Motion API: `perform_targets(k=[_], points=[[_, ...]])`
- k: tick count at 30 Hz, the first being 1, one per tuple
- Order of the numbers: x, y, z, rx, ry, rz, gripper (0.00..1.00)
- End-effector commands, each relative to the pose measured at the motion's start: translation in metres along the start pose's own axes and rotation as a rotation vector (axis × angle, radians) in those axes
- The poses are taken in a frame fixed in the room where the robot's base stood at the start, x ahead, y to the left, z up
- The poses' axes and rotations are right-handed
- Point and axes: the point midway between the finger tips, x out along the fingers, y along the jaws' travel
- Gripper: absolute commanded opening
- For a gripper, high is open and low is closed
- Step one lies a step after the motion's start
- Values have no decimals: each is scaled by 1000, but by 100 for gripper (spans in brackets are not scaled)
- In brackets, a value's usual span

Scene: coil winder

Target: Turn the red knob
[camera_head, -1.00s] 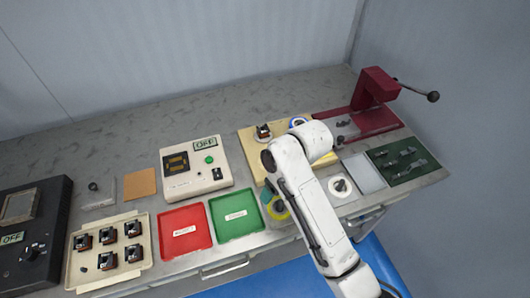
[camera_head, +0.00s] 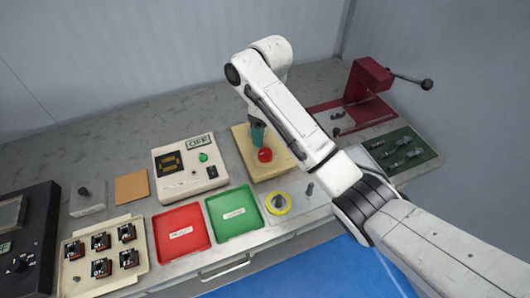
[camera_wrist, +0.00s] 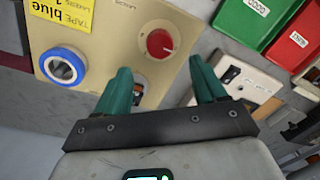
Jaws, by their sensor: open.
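The red knob (camera_head: 265,155) sits on the beige board (camera_head: 240,143) in the head view. In the wrist view the round red knob (camera_wrist: 160,43), with a white mark on its face, is just beyond the fingertips on the same board (camera_wrist: 125,45). My gripper (camera_head: 257,132) is above the board beside the knob. In the wrist view, the teal fingers of my gripper (camera_wrist: 160,68) are apart and empty. A small part with orange and dark areas (camera_wrist: 140,88) is partly hidden by one finger. My arm hides part of the board in the head view.
A blue tape roll (camera_wrist: 63,66) sits on the board by a yellow label. The OFF control box (camera_head: 185,165), red tray (camera_head: 165,240) and green tray (camera_head: 225,220) are nearby. A yellow ring (camera_head: 278,204) lies in front; a red lever press (camera_head: 365,80) stands right.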

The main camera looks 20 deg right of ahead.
Motion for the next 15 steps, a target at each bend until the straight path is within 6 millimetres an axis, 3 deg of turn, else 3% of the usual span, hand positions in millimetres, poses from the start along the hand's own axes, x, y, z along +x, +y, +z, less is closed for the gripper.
perform_targets(k=[1,3,15], points=[[14,0,0,0,0,-1,70],[24,0,0,1,0,-1,70],[70,0,1,2,-1,0,70]])
